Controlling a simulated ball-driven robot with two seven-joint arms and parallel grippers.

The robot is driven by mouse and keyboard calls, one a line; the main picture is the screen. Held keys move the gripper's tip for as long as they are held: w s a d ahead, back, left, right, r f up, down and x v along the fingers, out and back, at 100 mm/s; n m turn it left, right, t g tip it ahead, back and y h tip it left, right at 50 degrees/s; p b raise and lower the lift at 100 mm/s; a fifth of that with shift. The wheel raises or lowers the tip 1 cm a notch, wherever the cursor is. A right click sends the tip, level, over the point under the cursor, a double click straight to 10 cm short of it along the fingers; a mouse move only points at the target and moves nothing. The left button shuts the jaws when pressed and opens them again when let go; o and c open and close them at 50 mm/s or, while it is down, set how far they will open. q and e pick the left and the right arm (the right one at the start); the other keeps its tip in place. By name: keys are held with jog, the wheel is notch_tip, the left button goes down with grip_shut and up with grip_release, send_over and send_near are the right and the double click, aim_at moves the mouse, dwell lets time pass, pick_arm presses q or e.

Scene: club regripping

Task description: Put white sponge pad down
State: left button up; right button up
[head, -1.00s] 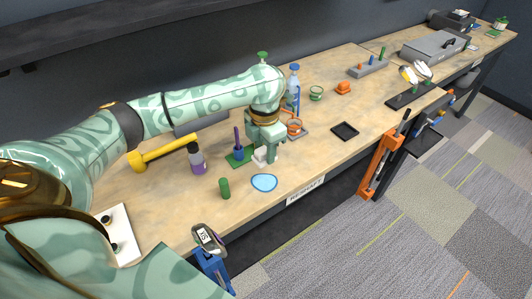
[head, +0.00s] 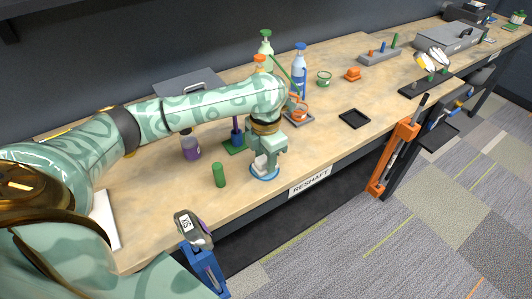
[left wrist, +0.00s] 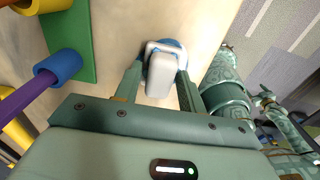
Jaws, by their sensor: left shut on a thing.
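My left gripper (head: 262,163) points down near the front edge of the bench and is shut on the white sponge pad (head: 259,168). In the left wrist view the pad (left wrist: 160,75) is a rounded white block between the two fingers. A round blue pad (head: 265,177) lies on the bench directly under it, mostly covered. Its blue edge shows past the sponge pad in the left wrist view (left wrist: 172,43). I cannot tell whether the sponge pad touches it. My right gripper is not in view.
A green cylinder (head: 219,175) stands just left of the gripper. A purple bottle (head: 190,147) and a green base with a blue post (head: 236,137) stand behind. A black tray (head: 354,118) lies to the right, with clear bench between. The bench's front edge is close.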

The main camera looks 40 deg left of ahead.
pick_arm(q)
jog(key=shift+f, duration=0.2)
dwell(0.4)
jog(key=o, duration=1)
jog(key=shift+o, duration=0.2)
jog(key=shift+r, duration=0.1)
notch_tip(320, 180, up, 16)
jog(key=p, duration=0.7)
